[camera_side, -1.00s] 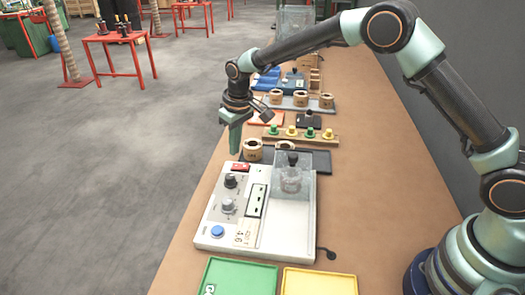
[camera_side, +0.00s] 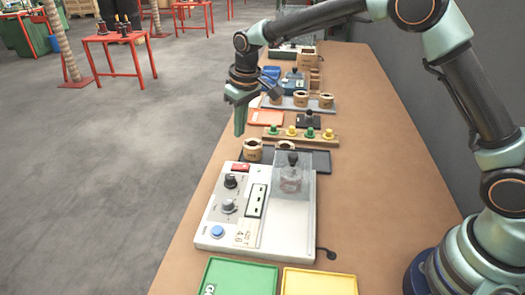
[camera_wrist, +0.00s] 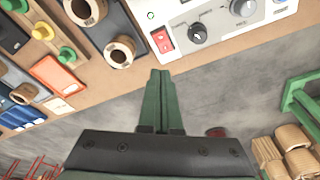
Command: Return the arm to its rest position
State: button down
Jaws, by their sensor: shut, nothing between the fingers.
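My gripper (camera_side: 240,122) hangs pointing down above the workbench's left edge, beyond the far end of the white test device (camera_side: 268,235). Its green fingers are together with nothing between them; in the wrist view the shut fingers (camera_wrist: 160,82) point toward the bench edge. In the wrist view the device's red switch (camera_wrist: 163,41) and dark knob (camera_wrist: 198,34) are just beyond the fingertips. The gripper is clear of the device and the coils. My arm reaches in from the right, its upper part cut off by the top of the side view.
A rack with green and yellow pegs (camera_side: 300,134) stands farther back. A green tray (camera_side: 240,278) and yellow tray (camera_side: 318,283) lie in front. The bench's right side (camera_side: 385,190) is clear.

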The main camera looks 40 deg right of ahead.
jog(key=s+d+r+m+t, duration=0.1)
jog(key=s+d+r+t, duration=0.1)
jog(key=s+d+r, duration=0.75)
jog(key=s+d+r+m+t, duration=0.1)
jog(key=s+d, duration=0.2)
jog(key=s, duration=1.2)
jog(key=shift+d+r+m+t, duration=0.15)
jog(key=shift+r+m+t, duration=0.15)
jog(key=shift+r+m, duration=0.1)
